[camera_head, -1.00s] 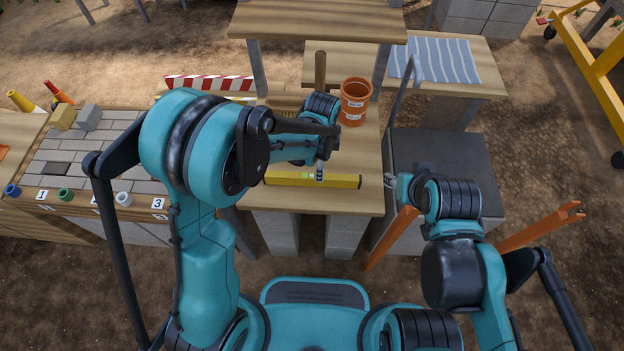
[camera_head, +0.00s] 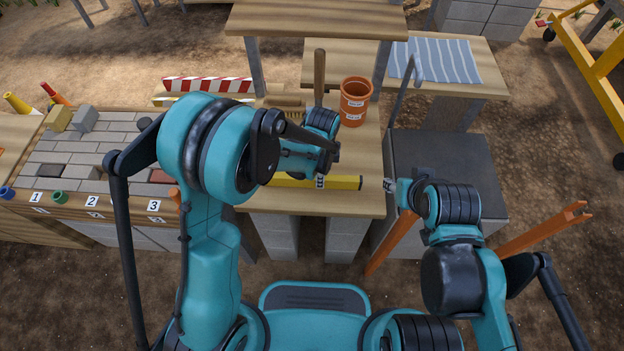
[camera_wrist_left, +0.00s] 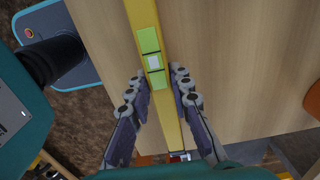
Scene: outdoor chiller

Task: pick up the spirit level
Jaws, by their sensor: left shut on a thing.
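The yellow spirit level (camera_head: 346,183) lies along the front of the wooden table, its left part partly hidden by my left arm in the head view. My left gripper (camera_head: 320,181) is over its middle, shut on it. In the left wrist view my left gripper (camera_wrist_left: 158,88) has one finger on each side of the spirit level (camera_wrist_left: 142,18), close to its green vial window. I cannot tell whether it is off the table top. My right gripper (camera_head: 389,185) is just right of the table, apart from the level; its jaws are too small to read.
A dark grey box (camera_head: 450,165) stands to the right. A brick-topped bench (camera_head: 75,155) with numbered labels is at left.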

